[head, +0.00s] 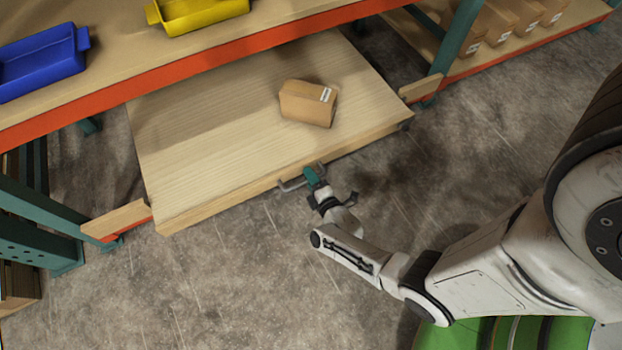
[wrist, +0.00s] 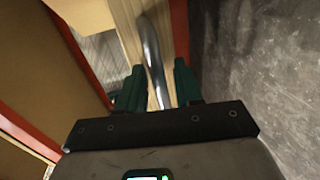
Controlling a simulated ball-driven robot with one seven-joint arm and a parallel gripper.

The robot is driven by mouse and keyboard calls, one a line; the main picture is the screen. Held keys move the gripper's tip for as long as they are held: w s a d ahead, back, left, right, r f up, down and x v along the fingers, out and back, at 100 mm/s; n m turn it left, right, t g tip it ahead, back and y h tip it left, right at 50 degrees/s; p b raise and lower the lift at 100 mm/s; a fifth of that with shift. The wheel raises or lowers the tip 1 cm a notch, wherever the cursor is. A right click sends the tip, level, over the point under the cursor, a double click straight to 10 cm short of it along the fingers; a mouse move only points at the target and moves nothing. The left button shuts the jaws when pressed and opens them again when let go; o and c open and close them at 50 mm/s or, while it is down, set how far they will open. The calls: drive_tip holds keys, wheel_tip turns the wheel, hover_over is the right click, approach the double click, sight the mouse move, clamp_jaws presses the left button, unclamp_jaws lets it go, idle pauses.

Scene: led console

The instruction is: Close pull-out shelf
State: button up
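The pull-out shelf (head: 215,140) is a light wooden board extended out from under the orange-edged rack. A grey metal handle (head: 289,186) is on its front edge. My gripper (head: 311,176) is at the right part of this handle. In the wrist view the curved metal handle (wrist: 152,50) runs between the two dark green fingers of my gripper (wrist: 160,85). The fingers stand apart with the bar between them, and a small gap shows beside the bar. Contact with the bar is not clear.
A cardboard box (head: 307,103) sits on the shelf. Above, the rack (head: 200,66) holds a blue bin (head: 42,62) and a yellow bin (head: 200,12). Several boxes (head: 500,25) stand at the upper right. Teal rack posts flank the shelf. The concrete floor in front is clear.

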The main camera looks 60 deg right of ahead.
clamp_jaws()
idle(0.6)
